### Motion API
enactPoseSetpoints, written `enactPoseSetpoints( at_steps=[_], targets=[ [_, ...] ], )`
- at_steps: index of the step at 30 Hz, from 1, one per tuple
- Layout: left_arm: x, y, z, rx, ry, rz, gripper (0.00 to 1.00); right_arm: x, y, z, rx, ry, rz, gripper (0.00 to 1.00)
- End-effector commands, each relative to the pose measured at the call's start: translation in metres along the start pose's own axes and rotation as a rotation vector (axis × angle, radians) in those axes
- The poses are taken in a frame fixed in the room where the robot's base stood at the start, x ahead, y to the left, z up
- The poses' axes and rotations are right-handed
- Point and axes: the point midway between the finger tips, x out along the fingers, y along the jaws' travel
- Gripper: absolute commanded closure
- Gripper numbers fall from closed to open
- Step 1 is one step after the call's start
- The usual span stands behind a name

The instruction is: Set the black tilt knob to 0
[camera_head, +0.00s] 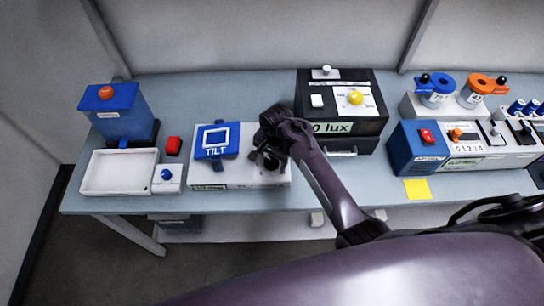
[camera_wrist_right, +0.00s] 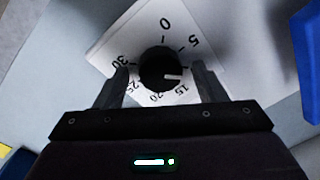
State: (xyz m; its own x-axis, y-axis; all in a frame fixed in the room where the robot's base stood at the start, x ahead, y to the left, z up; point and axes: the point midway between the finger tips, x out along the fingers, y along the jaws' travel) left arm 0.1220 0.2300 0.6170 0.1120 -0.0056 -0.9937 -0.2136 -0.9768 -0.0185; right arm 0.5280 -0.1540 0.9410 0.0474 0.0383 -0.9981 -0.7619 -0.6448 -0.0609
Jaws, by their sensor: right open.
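The black tilt knob (camera_wrist_right: 160,68) sits on a white dial plate (camera_wrist_right: 110,50) in the right wrist view. Its white pointer line points right, between the 5 and the 15, at a stretch of scale covered by a finger. The 0 is at the top of the dial. My right gripper (camera_wrist_right: 160,75) is open, with one finger on each side of the knob; contact cannot be told. In the head view my right gripper (camera_head: 266,152) is over the right part of the white tilt unit (camera_head: 236,179), beside the blue TILT panel (camera_head: 215,143), and hides the knob. My left gripper is not in view.
The black lux box (camera_head: 350,127) stands behind right. Blue and white devices (camera_head: 418,147) stand farther right.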

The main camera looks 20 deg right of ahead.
Motion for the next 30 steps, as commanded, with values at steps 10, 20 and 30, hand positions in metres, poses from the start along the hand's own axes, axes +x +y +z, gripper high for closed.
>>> enactPoseSetpoints(
  at_steps=[10, 20, 30],
  targets=[
    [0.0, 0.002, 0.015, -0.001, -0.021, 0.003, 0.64, 0.0, 0.0, 0.0, 0.0, 0.0, 0.0, 0.75],
    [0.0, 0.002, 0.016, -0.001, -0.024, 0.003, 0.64, 0.0, 0.0, 0.0, -0.032, -0.003, -0.001, 0.81],
    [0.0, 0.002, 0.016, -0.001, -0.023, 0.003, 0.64, 0.0, -0.001, 0.0, -0.243, -0.017, -0.002, 0.81]
  ],
)
